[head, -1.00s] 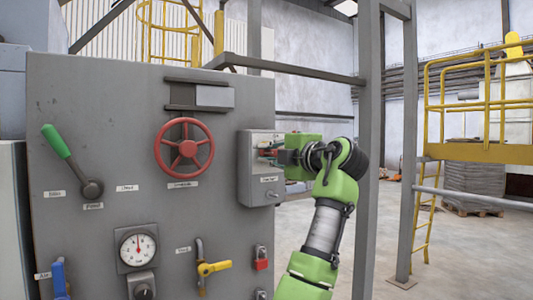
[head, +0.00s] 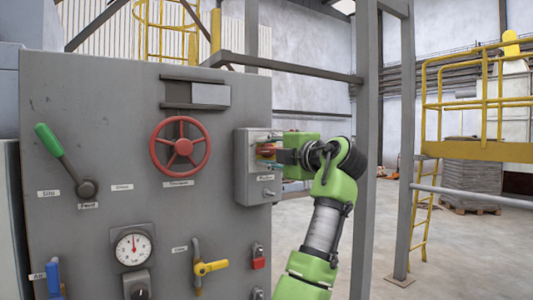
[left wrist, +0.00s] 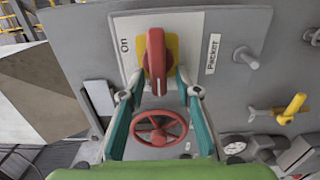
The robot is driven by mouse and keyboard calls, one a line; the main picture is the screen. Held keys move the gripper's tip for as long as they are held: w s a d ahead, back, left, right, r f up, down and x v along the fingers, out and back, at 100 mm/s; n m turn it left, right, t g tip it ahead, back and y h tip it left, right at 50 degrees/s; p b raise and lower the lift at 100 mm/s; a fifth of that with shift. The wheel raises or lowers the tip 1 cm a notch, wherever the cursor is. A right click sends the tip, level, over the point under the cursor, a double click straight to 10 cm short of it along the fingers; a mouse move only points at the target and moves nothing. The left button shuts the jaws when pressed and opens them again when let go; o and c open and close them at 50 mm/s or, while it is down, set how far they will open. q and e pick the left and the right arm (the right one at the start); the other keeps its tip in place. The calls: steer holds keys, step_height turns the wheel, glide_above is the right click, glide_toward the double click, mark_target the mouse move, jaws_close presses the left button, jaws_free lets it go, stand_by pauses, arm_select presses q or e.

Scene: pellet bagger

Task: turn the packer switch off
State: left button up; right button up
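The packer switch is a red handle (left wrist: 155,62) on a yellow plate, on the front of a grey box (head: 243,170). In the left wrist view a label beside it reads "Packer" and another reads "On". My left gripper (left wrist: 157,84) has its two teal fingers on either side of the handle. Gaps show between the fingertips and the handle, so it looks open around it. In the head view the gripper (head: 268,154) reaches the box from the right and partly hides the red handle. My right gripper is not in view.
A grey post (head: 365,200) stands right of my arm.

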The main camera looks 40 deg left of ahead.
arm_select(q)
steer(key=v, duration=1.2)
steer(key=shift+w, duration=0.25)
steer(key=shift+f, duration=0.1)
